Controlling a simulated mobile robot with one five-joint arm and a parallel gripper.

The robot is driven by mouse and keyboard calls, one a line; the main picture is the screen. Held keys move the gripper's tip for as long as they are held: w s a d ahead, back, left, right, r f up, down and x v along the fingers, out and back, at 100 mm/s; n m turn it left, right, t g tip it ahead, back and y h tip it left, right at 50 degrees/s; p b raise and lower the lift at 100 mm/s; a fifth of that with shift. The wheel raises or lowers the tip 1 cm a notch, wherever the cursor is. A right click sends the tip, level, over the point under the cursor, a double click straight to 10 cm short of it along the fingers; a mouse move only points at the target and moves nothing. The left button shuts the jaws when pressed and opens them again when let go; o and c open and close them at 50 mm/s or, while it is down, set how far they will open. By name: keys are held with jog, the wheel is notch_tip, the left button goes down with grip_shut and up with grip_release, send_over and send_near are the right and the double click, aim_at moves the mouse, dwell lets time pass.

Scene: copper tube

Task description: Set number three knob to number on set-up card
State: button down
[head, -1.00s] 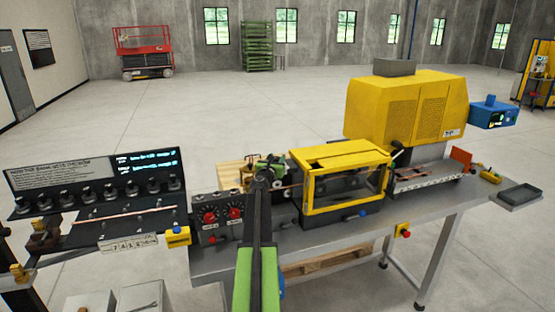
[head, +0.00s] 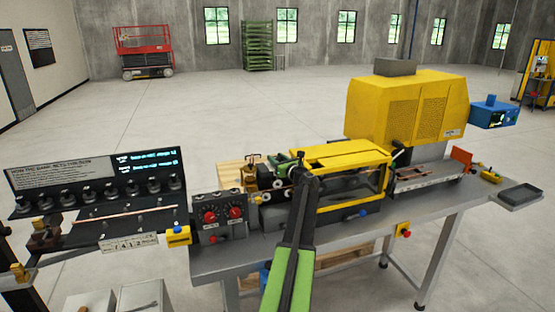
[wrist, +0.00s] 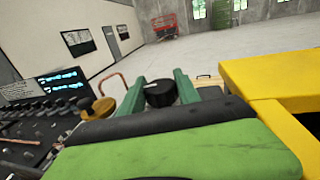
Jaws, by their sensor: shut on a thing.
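My gripper (wrist: 160,88) shows two green fingers in the wrist view, one on each side of a round black knob (wrist: 160,94) with a pale mark on top. The gripper is shut on this knob; its number cannot be read. In the head view my gripper (head: 285,162) is at the left end of the yellow guard, and my arm hides the knob. A white card with large digits (head: 129,243) hangs below the sloped panel at left; its digits are too small to read surely. A row of black knobs (head: 98,194) runs along that panel.
The yellow-framed guard (head: 345,152) is close on the right. A copper tube (head: 125,214) lies at the panel.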

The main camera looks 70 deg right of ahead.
jog(key=shift+n+t+y, duration=0.6)
jog(key=shift+y, duration=0.2)
jog(key=c, duration=0.9)
grip_release()
jog(key=shift+a+r, duration=0.1)
jog(key=v, duration=1.7)
jog(key=shift+s, duration=0.3)
